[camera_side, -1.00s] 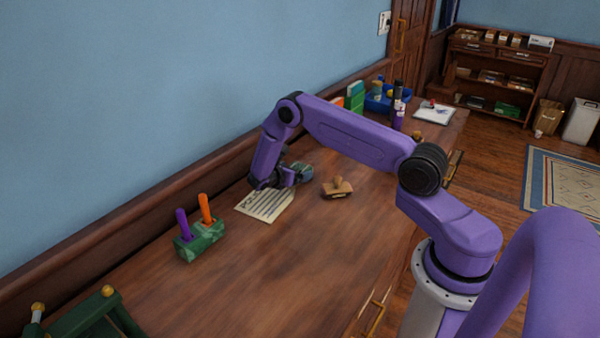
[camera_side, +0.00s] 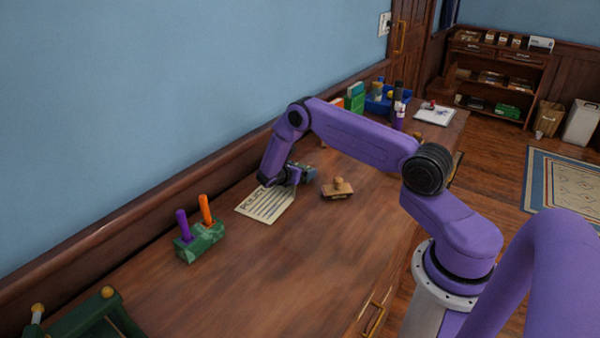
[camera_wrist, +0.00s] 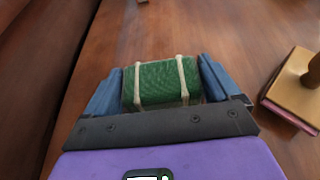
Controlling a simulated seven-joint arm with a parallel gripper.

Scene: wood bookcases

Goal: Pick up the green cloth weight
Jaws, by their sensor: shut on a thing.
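The green cloth weight (camera_wrist: 162,84) is a small green woven block with two pale straps, seen in the wrist view. My gripper (camera_wrist: 160,78) has a blue finger on each side of it and is shut on it. In the side view, my gripper (camera_side: 301,174) is over the desk between the paper and the wooden stamp, and it hides the weight. I cannot tell whether the weight clears the desk.
A printed paper (camera_side: 268,205) lies left of my gripper. A wooden stamp (camera_side: 338,188) stands to its right. A green holder (camera_side: 200,241) with purple and orange sticks is at the left. A blue bin (camera_side: 384,104) stands farther back.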

